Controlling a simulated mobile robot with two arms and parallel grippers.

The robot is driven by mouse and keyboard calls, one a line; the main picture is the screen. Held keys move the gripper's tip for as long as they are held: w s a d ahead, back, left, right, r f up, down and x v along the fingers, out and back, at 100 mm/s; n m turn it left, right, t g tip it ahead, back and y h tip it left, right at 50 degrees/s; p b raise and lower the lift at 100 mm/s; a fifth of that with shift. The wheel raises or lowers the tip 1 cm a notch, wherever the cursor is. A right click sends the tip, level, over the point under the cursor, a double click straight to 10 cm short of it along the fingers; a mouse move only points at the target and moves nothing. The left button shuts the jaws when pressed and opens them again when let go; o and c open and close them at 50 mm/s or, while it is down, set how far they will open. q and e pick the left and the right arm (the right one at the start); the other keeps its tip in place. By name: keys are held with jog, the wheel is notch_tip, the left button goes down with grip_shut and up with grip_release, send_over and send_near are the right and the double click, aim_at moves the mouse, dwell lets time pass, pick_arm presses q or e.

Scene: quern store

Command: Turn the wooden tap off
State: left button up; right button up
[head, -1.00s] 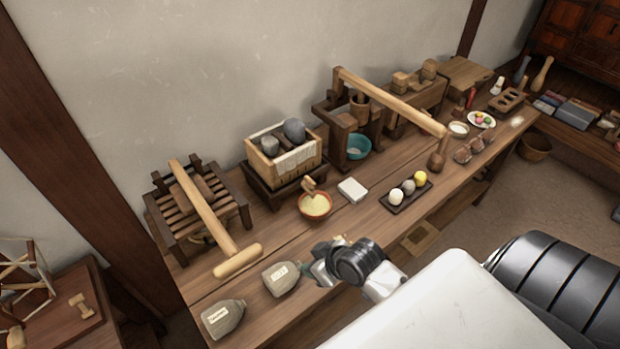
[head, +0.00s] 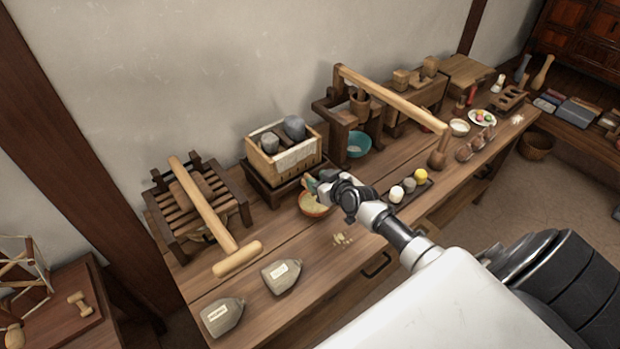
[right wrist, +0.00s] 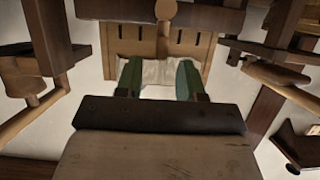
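The wooden tap is hidden behind my right gripper in the head view. A pale round wooden knob on a stem (right wrist: 166,12) shows at the top of the right wrist view; I cannot tell whether it is the tap. My right gripper (head: 313,184) is over the orange bowl (head: 311,209), in front of the wooden box (head: 262,163). In the right wrist view the green fingers of my right gripper (right wrist: 159,72) stand apart, with only pale cloth (right wrist: 158,80) seen between them. Contact with the tap cannot be seen. My left gripper is out of view.
A slatted wooden frame with a T-handled bar (head: 237,260) stands left. Two labelled sacks (head: 281,276) lie at the front left. Crumbs (head: 343,239) lie near my arm. A dark tray with balls (head: 420,192) and a tall lever frame (head: 340,150) are to the right.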

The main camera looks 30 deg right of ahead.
jog(key=shift+b+x, duration=0.5)
jog(key=shift+x, duration=1.65)
jog(key=shift+s, duration=0.1)
jog(key=shift+c, duration=0.4)
grip_shut()
